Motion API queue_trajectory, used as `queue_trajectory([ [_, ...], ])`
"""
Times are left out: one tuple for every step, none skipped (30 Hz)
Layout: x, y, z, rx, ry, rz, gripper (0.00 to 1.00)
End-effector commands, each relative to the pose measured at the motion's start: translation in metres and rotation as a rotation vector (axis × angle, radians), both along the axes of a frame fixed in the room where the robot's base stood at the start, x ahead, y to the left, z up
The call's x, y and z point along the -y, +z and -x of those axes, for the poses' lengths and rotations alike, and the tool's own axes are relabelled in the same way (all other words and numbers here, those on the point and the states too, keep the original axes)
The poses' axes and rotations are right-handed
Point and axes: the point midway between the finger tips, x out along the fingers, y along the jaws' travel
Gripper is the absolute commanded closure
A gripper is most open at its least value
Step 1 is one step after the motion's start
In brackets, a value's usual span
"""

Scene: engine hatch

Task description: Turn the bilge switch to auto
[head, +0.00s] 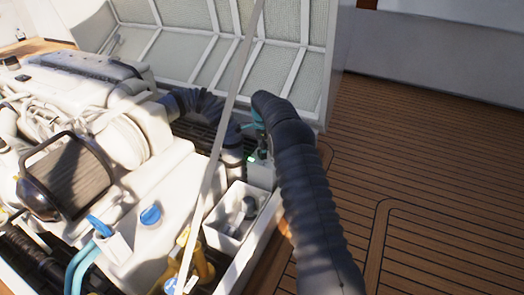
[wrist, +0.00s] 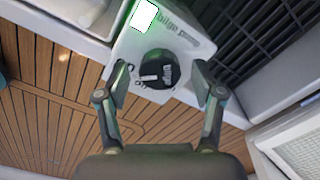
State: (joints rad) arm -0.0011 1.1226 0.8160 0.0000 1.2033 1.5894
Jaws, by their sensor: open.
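The bilge switch is a round black knob (wrist: 157,70) on a white panel (wrist: 128,47) printed "bilge pump" in the wrist view. A pale mark on the knob points toward the left in that view. Small lettering beside the knob is too blurred to read fully. My gripper (wrist: 161,82) is open, with one finger on each side of the knob and a gap on both sides. In the head view my dark arm reaches over the small white switch box (head: 261,173), and the knob is hidden there.
A lit rectangle (wrist: 144,15) is on the panel above the knob. A dark grating (wrist: 262,40) lies to the right. In the head view, the white engine (head: 70,95) fills the left, an open bin (head: 232,228) stands near the box, and a pale strut (head: 222,130) crosses diagonally. Wooden deck (head: 430,150) is clear at right.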

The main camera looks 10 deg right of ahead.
Motion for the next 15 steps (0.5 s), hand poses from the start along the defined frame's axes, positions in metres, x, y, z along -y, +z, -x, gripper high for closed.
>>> queue_trajectory([
  [0.0000, -0.0010, 0.0000, 0.000, 0.000, 0.000, 0.32],
  [0.0000, -0.0012, 0.0000, 0.000, 0.000, 0.000, 0.32],
  [0.0000, -0.0012, 0.0000, 0.000, 0.000, 0.000, 0.32],
  [0.0000, -0.0012, -0.0001, 0.000, 0.000, 0.000, 0.32],
  [0.0000, -0.0011, -0.0001, 0.000, 0.000, 0.000, 0.32],
  [0.0000, -0.0011, 0.0000, 0.000, 0.000, 0.000, 0.32],
  [0.0000, -0.0011, 0.0000, 0.000, 0.000, 0.000, 0.32],
  [0.0000, -0.0010, 0.0000, 0.000, 0.000, 0.000, 0.32],
  [0.0000, -0.0010, 0.0000, 0.000, 0.000, 0.000, 0.42],
  [0.0000, -0.0010, 0.0000, 0.000, 0.000, 0.000, 0.50],
  [0.0000, -0.0010, 0.0000, 0.000, 0.000, 0.000, 0.57],
  [0.0000, -0.0009, 0.0000, 0.000, 0.000, 0.000, 0.67],
  [0.0000, -0.0009, 0.0000, 0.000, 0.000, 0.000, 0.75],
  [0.0000, -0.0009, 0.0000, 0.000, 0.000, 0.000, 0.82],
  [0.0000, -0.0009, -0.0001, 0.000, 0.000, 0.000, 0.92],
])
